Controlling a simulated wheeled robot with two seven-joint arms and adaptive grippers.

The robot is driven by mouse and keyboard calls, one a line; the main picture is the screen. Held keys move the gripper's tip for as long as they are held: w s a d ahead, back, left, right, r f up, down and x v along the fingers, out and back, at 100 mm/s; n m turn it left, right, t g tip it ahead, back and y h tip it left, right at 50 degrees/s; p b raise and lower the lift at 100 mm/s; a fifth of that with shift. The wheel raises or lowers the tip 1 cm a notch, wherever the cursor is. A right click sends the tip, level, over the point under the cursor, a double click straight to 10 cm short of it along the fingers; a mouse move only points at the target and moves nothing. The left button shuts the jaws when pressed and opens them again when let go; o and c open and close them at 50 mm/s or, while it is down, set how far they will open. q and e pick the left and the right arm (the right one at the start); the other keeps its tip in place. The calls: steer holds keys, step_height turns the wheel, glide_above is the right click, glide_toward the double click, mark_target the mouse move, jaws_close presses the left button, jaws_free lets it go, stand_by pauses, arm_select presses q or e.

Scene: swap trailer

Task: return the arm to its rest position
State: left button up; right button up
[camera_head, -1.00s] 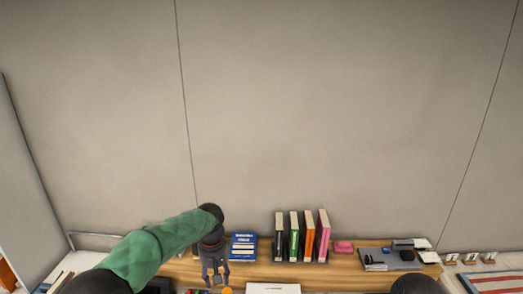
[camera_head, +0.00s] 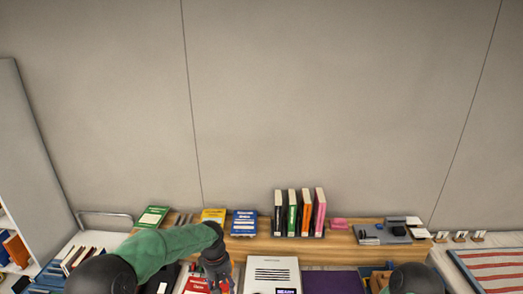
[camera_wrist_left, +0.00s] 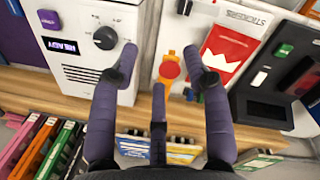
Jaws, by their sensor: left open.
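My left arm, in a green sleeve (camera_head: 168,250), reaches in from the left in the head view. My left gripper (camera_head: 222,284) hangs at its end over the desk, cut by the lower picture edge. In the left wrist view the gripper's purple fingers (camera_wrist_left: 162,72) are spread apart with nothing held between them. They are above a white panel with a red label (camera_wrist_left: 230,52) and an orange-red round part (camera_wrist_left: 169,69). My right gripper is out of view.
A wooden shelf (camera_head: 345,250) holds upright books (camera_head: 292,213) and flat books (camera_head: 244,222). A white device with a dark knob (camera_head: 271,272) stands close right of the left gripper. A purple panel (camera_head: 333,283) is further right. The wall behind is bare.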

arm_select(q)
steer(key=s+d+f+m+h+b, duration=0.15)
steer(key=s+f, duration=0.25)
steer(key=f, duration=0.4)
steer(key=s+f+m+b, duration=0.1)
steer(key=s+f+b, duration=0.25)
steer(key=f, duration=0.45)
steer(key=s+d+f+m+h+b, duration=0.1)
steer(key=s+f, duration=0.4)
steer(key=f, duration=0.4)
steer(key=s+f+b, duration=0.2)
steer(key=s+f, duration=0.3)
steer(key=s, duration=0.2)
steer(key=s+f+m+b, duration=0.1)
steer(key=s+f+b, duration=0.1)
steer(key=s+f, duration=0.3)
steer(key=s, duration=0.3)
steer(key=shift+s+t+b, duration=0.3)
steer(key=shift+h, duration=0.25)
